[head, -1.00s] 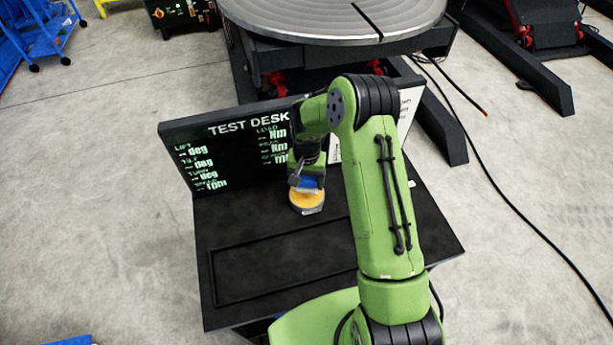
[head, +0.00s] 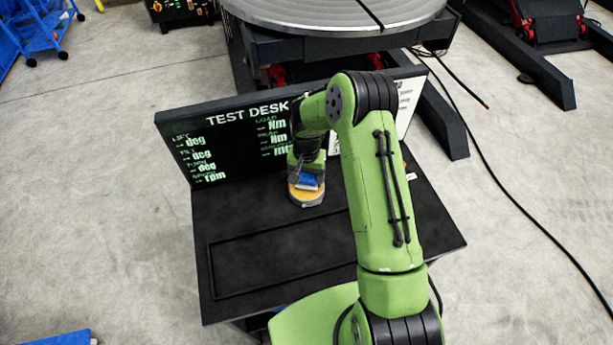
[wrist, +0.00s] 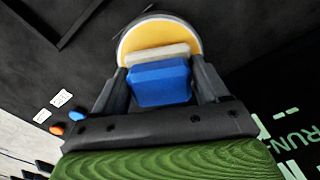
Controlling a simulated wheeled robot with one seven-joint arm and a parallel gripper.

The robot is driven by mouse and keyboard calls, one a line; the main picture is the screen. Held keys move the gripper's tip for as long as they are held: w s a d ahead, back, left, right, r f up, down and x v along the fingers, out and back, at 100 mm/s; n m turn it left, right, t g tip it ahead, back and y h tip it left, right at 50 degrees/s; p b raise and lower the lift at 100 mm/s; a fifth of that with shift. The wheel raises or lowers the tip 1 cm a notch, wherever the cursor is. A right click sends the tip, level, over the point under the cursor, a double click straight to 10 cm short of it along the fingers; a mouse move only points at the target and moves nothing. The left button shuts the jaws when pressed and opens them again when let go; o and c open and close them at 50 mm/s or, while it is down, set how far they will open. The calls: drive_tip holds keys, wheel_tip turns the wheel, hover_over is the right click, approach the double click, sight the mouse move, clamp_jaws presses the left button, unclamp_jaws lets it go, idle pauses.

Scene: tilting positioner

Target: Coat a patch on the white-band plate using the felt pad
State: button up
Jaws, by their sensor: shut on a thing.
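My gripper (wrist: 158,85) is shut on the felt pad, a blue block (wrist: 160,82) with a pale beige strip (wrist: 157,54) along its far side. In the head view the blue block (head: 308,182) shows below my wrist. A round dish (head: 306,203) with a yellow-orange face and pale rim is on the dark desk, right at the pad. It also shows in the wrist view (wrist: 160,33), partly hidden by the pad. I cannot tell whether pad and dish touch. I cannot make out a white-band plate for certain.
The test desk's display panel (head: 222,140) stands upright close behind my gripper. A recessed rectangle (head: 275,260) on the desk top is empty. A large round metal table (head: 330,18) stands beyond. A black cable (head: 510,195) lies on the floor at right.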

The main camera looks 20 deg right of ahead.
sight(307, 175)
drive_tip(key=shift+s+f+b, duration=0.1)
drive_tip(key=shift+f+b, duration=0.45)
drive_tip(key=shift+b, duration=0.05)
idle(1.4)
drive_tip(key=shift+r+p, duration=2.05)
drive_tip(key=shift+r, duration=1.55)
